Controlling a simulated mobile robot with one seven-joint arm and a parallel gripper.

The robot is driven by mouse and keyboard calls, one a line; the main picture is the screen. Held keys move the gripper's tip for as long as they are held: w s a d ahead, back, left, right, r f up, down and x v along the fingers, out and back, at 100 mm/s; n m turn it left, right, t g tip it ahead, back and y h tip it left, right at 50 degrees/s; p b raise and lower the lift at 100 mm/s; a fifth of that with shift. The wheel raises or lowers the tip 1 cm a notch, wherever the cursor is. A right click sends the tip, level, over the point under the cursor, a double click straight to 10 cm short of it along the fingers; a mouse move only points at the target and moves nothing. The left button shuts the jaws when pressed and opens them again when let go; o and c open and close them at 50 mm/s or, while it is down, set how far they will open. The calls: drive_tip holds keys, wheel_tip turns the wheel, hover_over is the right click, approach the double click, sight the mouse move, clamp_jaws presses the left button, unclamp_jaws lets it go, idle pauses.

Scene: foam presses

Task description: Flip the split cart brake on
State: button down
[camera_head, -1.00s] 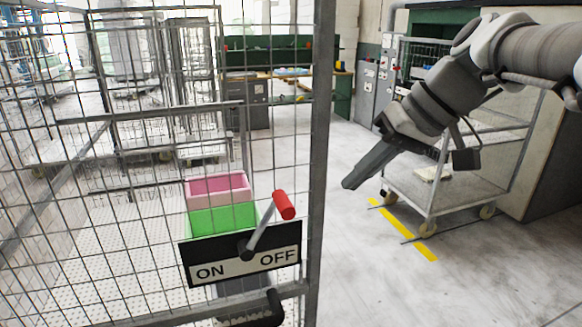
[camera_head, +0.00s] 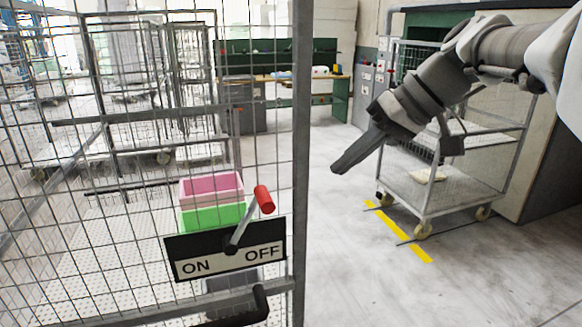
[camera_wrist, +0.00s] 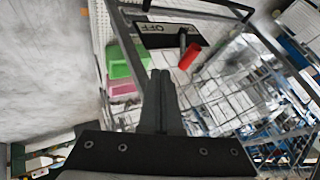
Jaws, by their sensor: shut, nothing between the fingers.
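The brake lever with a red grip (camera_head: 264,199) is mounted on a black-and-white ON/OFF plate (camera_head: 226,252) on the mesh cage cart (camera_head: 300,130). The lever tilts up and right from its pivot, toward the OFF side. My gripper (camera_head: 335,170) is shut and empty, in free air to the right of the cart's upright post. It is apart from the lever. In the wrist view my gripper's fingers (camera_wrist: 160,75) are together. The red grip (camera_wrist: 189,56) and the plate (camera_wrist: 165,37) show beyond the fingertips, part of the OFF lettering readable.
Pink (camera_head: 212,188) and green (camera_head: 213,218) bins sit behind the mesh. A black handle (camera_head: 245,310) is below the plate. A wire trolley (camera_head: 445,195) stands at right behind my arm. The grey floor between cart and trolley is clear.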

drive_tip(key=w+a+f, duration=0.1)
drive_tip(key=a+f, duration=0.5)
drive_tip(key=a, duration=0.3)
drive_tip(key=shift+a+f, duration=0.15)
drive_tip(key=shift+w+p, duration=0.1)
drive_tip(key=shift+p, duration=0.2)
drive_tip(key=s+a+r+n+t+h+p, duration=0.1)
drive_tip(key=s+a+h+p, duration=0.1)
drive_tip(key=a+h, duration=0.3)
drive_tip(key=s+a+r+n+t+h+p, duration=0.1)
drive_tip(key=a+h, duration=0.4)
drive_tip(key=a, duration=0.6)
drive_tip(key=shift+s+r+t+p, duration=0.25)
drive_tip(key=shift+s+t+p, duration=0.05)
drive_tip(key=shift+s+p, duration=0.6)
drive_tip(key=shift+a+f, duration=0.1)
